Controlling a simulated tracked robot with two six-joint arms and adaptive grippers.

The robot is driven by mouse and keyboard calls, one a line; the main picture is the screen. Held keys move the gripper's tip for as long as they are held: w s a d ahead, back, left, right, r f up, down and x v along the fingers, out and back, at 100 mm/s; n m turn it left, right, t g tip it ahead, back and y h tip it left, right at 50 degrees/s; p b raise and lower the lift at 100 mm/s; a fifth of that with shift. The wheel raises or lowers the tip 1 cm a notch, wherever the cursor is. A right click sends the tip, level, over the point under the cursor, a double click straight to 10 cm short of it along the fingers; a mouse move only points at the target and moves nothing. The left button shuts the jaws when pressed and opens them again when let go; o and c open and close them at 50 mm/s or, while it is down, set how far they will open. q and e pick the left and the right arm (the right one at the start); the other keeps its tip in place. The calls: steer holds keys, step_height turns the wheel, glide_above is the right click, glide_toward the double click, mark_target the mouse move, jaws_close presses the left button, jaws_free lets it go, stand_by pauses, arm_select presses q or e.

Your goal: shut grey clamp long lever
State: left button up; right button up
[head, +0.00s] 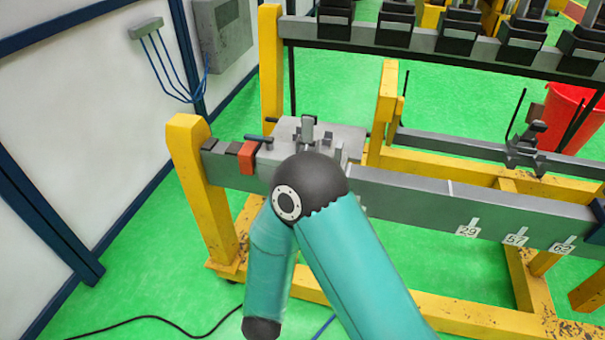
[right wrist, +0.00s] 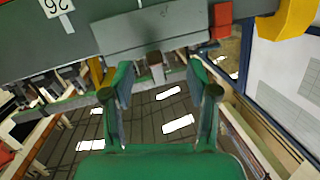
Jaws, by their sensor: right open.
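A grey clamp block (head: 345,140) sits on the left end of the grey beam in the head view, with several small upright parts on it. A short grey upright piece (head: 308,130) stands at its middle and looks like the clamp's lever, though I cannot be sure. In the right wrist view, my right gripper (right wrist: 158,88) is open, with its two green fingers apart. A small grey-brown post end (right wrist: 156,68) shows between and just beyond the fingertips; I cannot tell if they touch it. My teal right arm hides the front of the clamp in the head view. My left gripper is out of view.
A red-orange block (head: 247,157) sits on the beam left of the clamp, beside a dark handle (head: 258,138). A yellow post (head: 200,185) stands at the beam's left end. Another dark clamp (head: 535,133) with a thin upright rod stands on the rear rail.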

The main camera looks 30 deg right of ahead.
steer(key=w+d+r+p, duration=0.1)
steer(key=w+d, duration=0.2)
steer(key=d, duration=0.1)
steer(key=w+d+r+h+p, duration=0.1)
steer(key=w+d, duration=0.3)
steer(key=w+d+r+m+h+p, duration=0.1)
steer(key=w+d, duration=0.3)
steer(key=shift+d+r+p, duration=0.2)
steer(key=shift+r+p, duration=0.1)
steer(key=shift+p, duration=0.1)
jaws_close()
steer(key=shift+s+d+r, duration=0.15)
